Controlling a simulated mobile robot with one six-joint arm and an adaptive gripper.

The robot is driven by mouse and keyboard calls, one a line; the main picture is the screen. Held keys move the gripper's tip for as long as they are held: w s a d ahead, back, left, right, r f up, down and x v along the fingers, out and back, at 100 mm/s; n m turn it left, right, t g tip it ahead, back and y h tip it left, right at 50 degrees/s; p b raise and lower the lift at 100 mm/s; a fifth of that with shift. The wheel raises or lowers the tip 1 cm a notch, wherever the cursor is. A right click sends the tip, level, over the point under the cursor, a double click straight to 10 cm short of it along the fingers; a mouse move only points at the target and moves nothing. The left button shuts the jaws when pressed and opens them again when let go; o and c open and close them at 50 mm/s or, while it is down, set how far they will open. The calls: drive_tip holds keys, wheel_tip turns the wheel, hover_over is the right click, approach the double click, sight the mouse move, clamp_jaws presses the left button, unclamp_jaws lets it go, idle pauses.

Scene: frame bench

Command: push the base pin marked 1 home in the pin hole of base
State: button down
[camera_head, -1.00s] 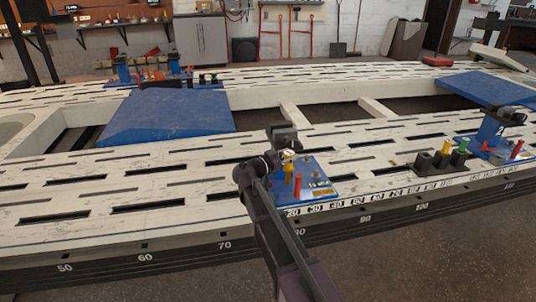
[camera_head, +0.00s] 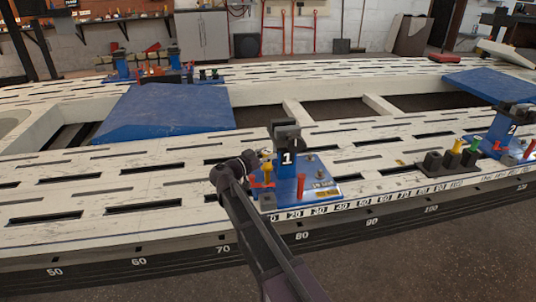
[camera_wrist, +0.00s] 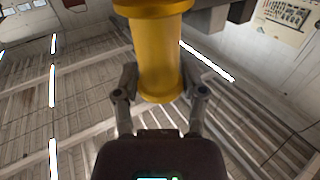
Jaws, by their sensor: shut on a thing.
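The blue base (camera_head: 325,190) sits on the slotted white frame bench, with an upright post marked 1 (camera_head: 287,158) and a dark head on top. My gripper (camera_head: 257,167) is at the left side of this post. It is shut on a yellow pin (camera_head: 266,168), which looks upright. In the wrist view the yellow pin (camera_wrist: 157,50) stands large between the two fingers of my gripper (camera_wrist: 158,82). I cannot read a mark on it. The pin hole and the pin's lower end are not clearly visible.
A red pin (camera_head: 300,186) stands on the same base, and a red part (camera_head: 261,183) is just below the yellow pin. At right are a black holder (camera_head: 436,168) with yellow and green pins and a blue post marked 2 (camera_head: 505,130).

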sight(263, 169)
drive_tip(key=shift+f, duration=0.15)
drive_tip(key=shift+f+b, duration=2.75)
drive_tip(key=shift+b, duration=0.1)
drive_tip(key=shift+f+b, duration=4.05)
idle(0.4)
drive_tip(key=shift+c, duration=0.4)
unclamp_jaws()
